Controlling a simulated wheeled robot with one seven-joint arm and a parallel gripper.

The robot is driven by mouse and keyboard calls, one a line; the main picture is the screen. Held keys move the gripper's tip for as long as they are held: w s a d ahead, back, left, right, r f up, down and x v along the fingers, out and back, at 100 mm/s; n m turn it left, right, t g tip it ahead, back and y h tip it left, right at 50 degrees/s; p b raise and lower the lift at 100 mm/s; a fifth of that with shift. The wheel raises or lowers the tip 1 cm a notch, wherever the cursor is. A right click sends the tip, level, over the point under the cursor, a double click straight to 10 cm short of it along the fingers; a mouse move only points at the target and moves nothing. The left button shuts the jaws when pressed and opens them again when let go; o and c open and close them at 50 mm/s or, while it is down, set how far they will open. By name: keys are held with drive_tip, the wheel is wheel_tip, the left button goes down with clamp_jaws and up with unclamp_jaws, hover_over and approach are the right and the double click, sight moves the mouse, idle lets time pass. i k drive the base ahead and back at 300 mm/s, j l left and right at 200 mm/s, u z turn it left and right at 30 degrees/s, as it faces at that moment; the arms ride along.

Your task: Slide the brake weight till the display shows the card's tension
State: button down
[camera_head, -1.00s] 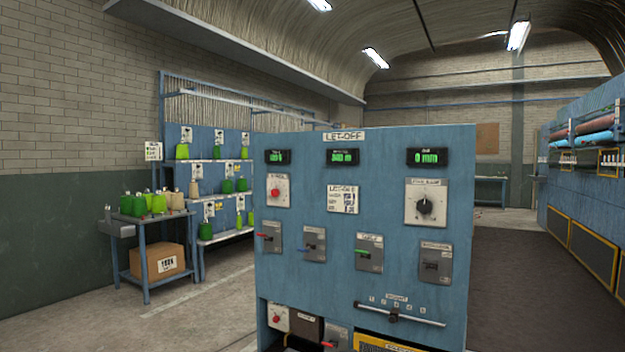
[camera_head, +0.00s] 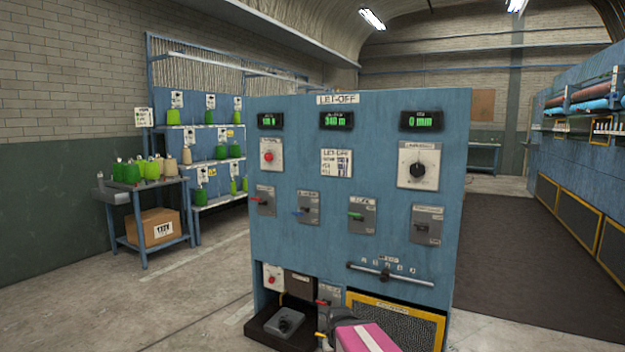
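A blue LET-OFF panel (camera_head: 290,225) stands in front of me. The brake weight is a dark slider (camera_head: 385,275) on a horizontal bar (camera_head: 415,280) low on its front, around the middle of a numbered scale. Three green-lit displays run along the top. The left display (camera_head: 270,120) seems to end in "N", but its digits are blurred. The middle display (camera_head: 336,120) reads about 340 m and the right one (camera_head: 421,120) 0 mm. A white card (camera_head: 336,162) headed LET-OFF has lines too small to read.
The panel also carries a red knob (camera_head: 268,155), a black dial (camera_head: 417,169) and several lever switches. A pink, white-striped object (camera_head: 368,338) stands at the bottom edge. A side table (camera_head: 150,190) with bobbins and a box stands left. Floor left of the panel is clear.

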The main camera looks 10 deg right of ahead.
sight(385, 272)
drive_tip(key=i+l, duration=0.1)
drive_tip(key=l, duration=0.95)
drive_tip(key=i+l, duration=0.15)
drive_tip(key=l, duration=0.35)
